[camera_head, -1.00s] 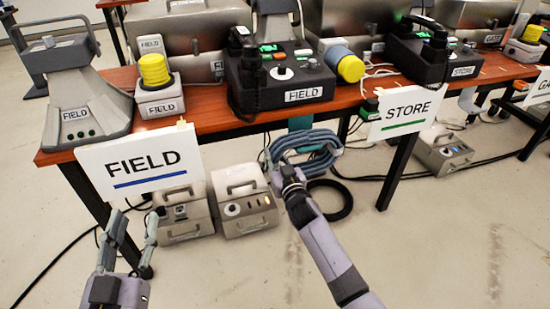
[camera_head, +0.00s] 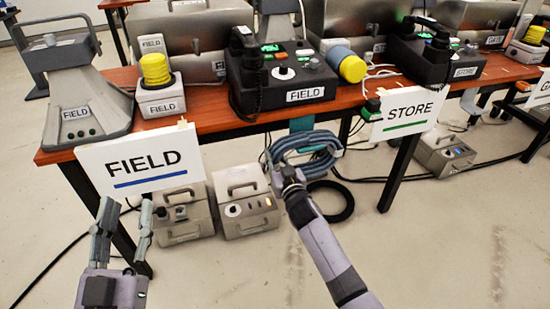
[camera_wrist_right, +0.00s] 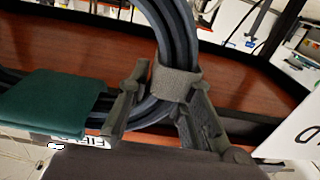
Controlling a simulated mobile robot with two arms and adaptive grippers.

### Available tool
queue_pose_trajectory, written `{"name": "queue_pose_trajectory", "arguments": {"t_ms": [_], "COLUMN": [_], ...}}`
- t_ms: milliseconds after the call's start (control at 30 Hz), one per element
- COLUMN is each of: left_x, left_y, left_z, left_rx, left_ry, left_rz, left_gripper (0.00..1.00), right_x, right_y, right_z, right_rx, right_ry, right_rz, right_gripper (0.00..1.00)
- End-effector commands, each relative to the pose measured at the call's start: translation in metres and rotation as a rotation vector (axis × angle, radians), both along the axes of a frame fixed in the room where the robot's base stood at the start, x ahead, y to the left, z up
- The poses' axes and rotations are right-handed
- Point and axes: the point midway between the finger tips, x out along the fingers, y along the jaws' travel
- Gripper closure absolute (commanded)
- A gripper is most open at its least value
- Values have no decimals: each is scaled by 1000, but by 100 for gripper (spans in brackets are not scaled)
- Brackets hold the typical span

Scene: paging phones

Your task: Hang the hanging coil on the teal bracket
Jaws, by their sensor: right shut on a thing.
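The hanging coil (camera_head: 322,141) is a bundle of blue-grey cable loops in front of the table's front edge. The teal bracket (camera_head: 301,124) hangs from that edge, just above and behind the coil. My right gripper (camera_head: 287,174) is shut on the coil's near lower side. In the right wrist view, its fingers (camera_wrist_right: 163,98) close around a grey strap on the coil (camera_wrist_right: 172,25). A teal piece lies across the loops there; I cannot tell if it is strap or bracket. Whether coil and bracket touch is unclear. My left gripper (camera_head: 122,222) is open and empty at lower left.
The wooden table (camera_head: 205,118) carries phones and grey units. A FIELD sign (camera_head: 142,160) and a STORE sign (camera_head: 407,113) hang at its front. Grey boxes (camera_head: 246,204) and a black cable ring (camera_head: 332,203) lie on the floor below. Floor at the right front is clear.

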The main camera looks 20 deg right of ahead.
Motion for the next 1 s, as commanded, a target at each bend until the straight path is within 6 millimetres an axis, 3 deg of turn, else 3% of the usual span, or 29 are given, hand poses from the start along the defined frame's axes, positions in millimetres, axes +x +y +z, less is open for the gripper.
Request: {"name": "queue_pose_trajectory", "arguments": {"t_ms": [333,367,700,1000], "left_x": [0,0,-1,-1], "left_y": [1,1,2,2], "left_z": [-4,-4,-5,-2], "left_rx": [3,3,3,1], "left_ry": [13,14,15,7], "left_rz": [4,4,5,4], "left_gripper": [60,60,60,60], "right_x": [0,0,0,-1], "right_y": [0,0,0,0], "right_z": [3,3,1,-2], "right_rx": [-3,-3,-1,2], "right_ry": [-5,-5,-3,5], "right_rz": [1,1,0,-1], "right_gripper": [100,79,56,56]}}
